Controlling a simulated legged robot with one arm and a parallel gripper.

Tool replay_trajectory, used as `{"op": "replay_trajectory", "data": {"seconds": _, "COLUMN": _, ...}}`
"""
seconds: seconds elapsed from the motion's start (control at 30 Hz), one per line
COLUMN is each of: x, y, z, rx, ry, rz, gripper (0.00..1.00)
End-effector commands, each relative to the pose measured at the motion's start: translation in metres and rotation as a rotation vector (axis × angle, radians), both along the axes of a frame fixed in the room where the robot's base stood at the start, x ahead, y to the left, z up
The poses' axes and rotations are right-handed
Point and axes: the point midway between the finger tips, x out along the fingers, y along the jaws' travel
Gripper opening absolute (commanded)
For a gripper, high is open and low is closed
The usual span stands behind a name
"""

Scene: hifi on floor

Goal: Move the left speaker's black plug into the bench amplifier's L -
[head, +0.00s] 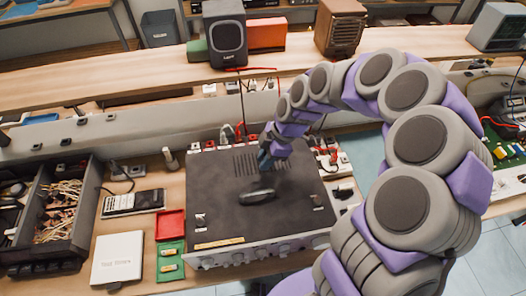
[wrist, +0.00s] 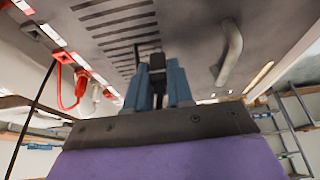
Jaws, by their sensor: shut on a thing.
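The bench amplifier (head: 225,190) sits on the bench with a dark vented top and a silver knobbed front. Its top also shows in the wrist view (wrist: 190,30). My gripper (head: 266,160) is over the amplifier's rear top, and in the wrist view its blue fingers (wrist: 158,85) are shut on the black plug (wrist: 157,64). I cannot tell whether the plug touches anything. The left speaker (head: 226,38), grey and labelled, stands on the shelf behind. The L - terminal cannot be made out.
A red plug (wrist: 68,88) and a white plug (wrist: 97,92) hang along a labelled edge in the wrist view. A brown speaker (head: 340,27) stands on the shelf.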

Motion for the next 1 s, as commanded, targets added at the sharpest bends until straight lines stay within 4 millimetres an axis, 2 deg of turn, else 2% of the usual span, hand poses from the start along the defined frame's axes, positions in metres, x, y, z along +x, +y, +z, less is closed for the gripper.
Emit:
{"op": "replay_trajectory", "data": {"seconds": 0.17, "x": 0.006, "y": -0.005, "z": 0.0, "rx": 0.0, "ry": -0.003, "rz": -0.011, "gripper": 0.0}}
{"op": "replay_trajectory", "data": {"seconds": 0.6, "x": 0.085, "y": -0.023, "z": 0.004, "rx": -0.001, "ry": -0.02, "rz": -0.061, "gripper": 0.0}}
{"op": "replay_trajectory", "data": {"seconds": 1.0, "x": 0.141, "y": -0.013, "z": 0.013, "rx": 0.002, "ry": -0.027, "rz": -0.033, "gripper": 0.0}}
